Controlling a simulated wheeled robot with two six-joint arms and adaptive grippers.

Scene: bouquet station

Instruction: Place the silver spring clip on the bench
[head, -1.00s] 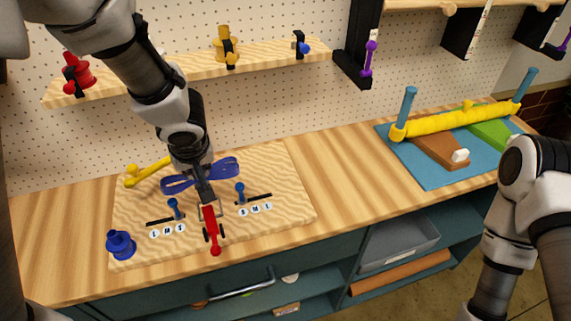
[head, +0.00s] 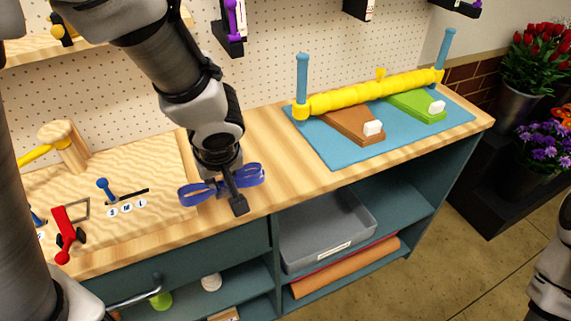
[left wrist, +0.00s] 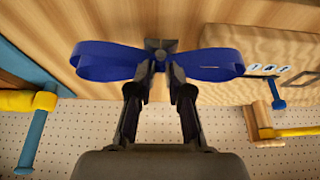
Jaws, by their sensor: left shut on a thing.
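My left gripper (left wrist: 162,76) is shut and points down in the head view (head: 232,186). At its fingertips is a dark grey, blocky piece (left wrist: 160,46), best taken for the silver spring clip; it also shows in the head view (head: 239,205). Blue bow-like loops (left wrist: 108,62) spread out on both sides of it. The held piece is over the front part of the wooden bench (head: 275,165), right of the pale board. I cannot tell whether it touches the bench top. My right gripper is not in view.
The pale board (head: 150,170) at left carries a red tool (head: 66,235), a blue peg (head: 105,188) and a wooden mallet (head: 65,147). A blue mat (head: 335,148) with a yellow roll (head: 365,95) lies at right. Bare bench lies between them. A grey bin (head: 330,235) is below.

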